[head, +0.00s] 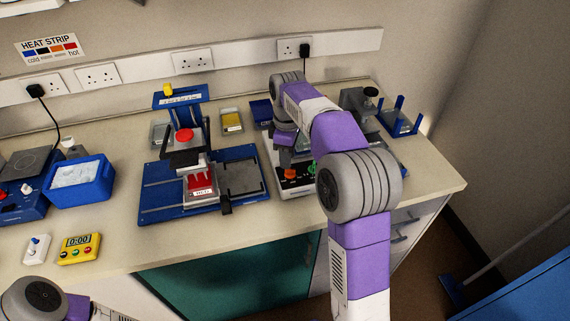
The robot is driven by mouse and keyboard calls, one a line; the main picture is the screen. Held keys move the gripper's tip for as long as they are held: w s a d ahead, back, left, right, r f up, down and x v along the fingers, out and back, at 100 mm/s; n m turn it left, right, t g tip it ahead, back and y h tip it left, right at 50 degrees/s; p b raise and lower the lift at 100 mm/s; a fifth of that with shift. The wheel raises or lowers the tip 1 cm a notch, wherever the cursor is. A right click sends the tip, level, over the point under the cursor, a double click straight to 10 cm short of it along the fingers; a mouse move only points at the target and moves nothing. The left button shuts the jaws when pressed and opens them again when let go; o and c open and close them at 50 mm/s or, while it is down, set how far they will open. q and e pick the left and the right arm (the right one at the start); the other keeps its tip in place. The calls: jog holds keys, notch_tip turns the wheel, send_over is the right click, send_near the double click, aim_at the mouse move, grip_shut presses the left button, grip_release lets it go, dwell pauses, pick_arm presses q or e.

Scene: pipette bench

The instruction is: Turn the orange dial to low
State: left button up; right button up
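The orange dial (290,174) sits on the dark front panel of a pale bench device (271,152), right of the blue board. A green knob (313,169) is to its right. My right arm reaches over the device from the front, bends at the back and points down. My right gripper (287,146) is above and behind the dial, apart from it as far as I can see. Its fingers are small and dark, so their opening is unclear. The dial's pointer and markings are too small to read. Only part of my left arm shows at bottom left.
A blue board (157,201) with a stand, red button (184,135) and red block (199,184) lies left of the device. A blue tub (81,183), yellow timer (79,248) and white switch (36,249) are further left. A blue rack (399,122) stands at right.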

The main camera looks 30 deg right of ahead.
aim_at(290, 171)
notch_tip(290, 171, down, 4)
jog(key=shift+w+f+b, duration=0.1)
jog(key=shift+b, duration=0.45)
grip_shut()
